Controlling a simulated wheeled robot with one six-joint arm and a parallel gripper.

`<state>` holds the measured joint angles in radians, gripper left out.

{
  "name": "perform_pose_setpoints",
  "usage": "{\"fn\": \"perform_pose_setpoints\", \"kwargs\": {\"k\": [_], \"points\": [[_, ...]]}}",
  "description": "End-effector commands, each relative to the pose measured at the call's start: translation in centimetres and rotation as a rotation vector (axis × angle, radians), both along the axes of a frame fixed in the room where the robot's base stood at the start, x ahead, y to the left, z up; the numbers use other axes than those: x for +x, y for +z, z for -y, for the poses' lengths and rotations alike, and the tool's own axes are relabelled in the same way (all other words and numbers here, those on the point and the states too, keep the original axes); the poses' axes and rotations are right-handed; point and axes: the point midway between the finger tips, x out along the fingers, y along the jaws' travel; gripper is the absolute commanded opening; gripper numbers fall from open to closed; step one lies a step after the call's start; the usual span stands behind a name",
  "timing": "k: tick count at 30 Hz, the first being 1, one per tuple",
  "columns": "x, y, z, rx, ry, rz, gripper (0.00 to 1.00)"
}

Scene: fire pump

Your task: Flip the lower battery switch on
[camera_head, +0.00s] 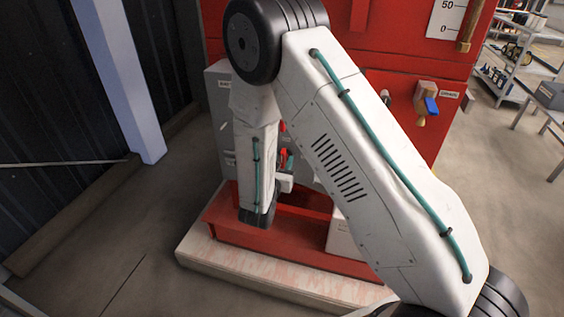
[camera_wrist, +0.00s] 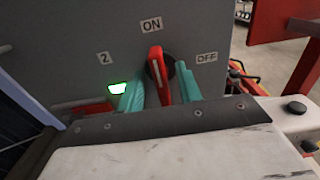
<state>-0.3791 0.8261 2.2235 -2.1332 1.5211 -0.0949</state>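In the wrist view, a red switch handle (camera_wrist: 157,66) on a grey panel (camera_wrist: 205,50) points up, toward the ON label (camera_wrist: 151,25). An OFF label (camera_wrist: 207,57) is to its right, and a "2" label (camera_wrist: 105,58) is to its left. A green light (camera_wrist: 117,88) is lit at the left. My gripper (camera_wrist: 160,76) has its teal fingers on either side of the handle, with narrow gaps showing, so it looks open around it. In the head view, my arm hides most of the switch and gripper; only bits of red and teal show beside it.
In the head view, the grey cabinet (camera_head: 217,108) stands against the red pump unit (camera_head: 400,60) on a pale plinth (camera_head: 215,260). A blue-handled valve (camera_head: 431,107) juts out at the right. A pale post (camera_head: 125,80) stands at the left. Floor is free between post and plinth.

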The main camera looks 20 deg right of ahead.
Motion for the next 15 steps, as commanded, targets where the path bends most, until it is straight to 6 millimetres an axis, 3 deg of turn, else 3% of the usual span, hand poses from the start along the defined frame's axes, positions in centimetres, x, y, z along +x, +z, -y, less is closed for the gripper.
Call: {"fn": "perform_pose_setpoints", "kwargs": {"k": [8,15], "points": [[-0.1,0.0,-0.1,0.002,-0.001,0.001,0.35],[-2.8,0.0,-2.2,0.001,0.004,-0.001,0.35]]}}
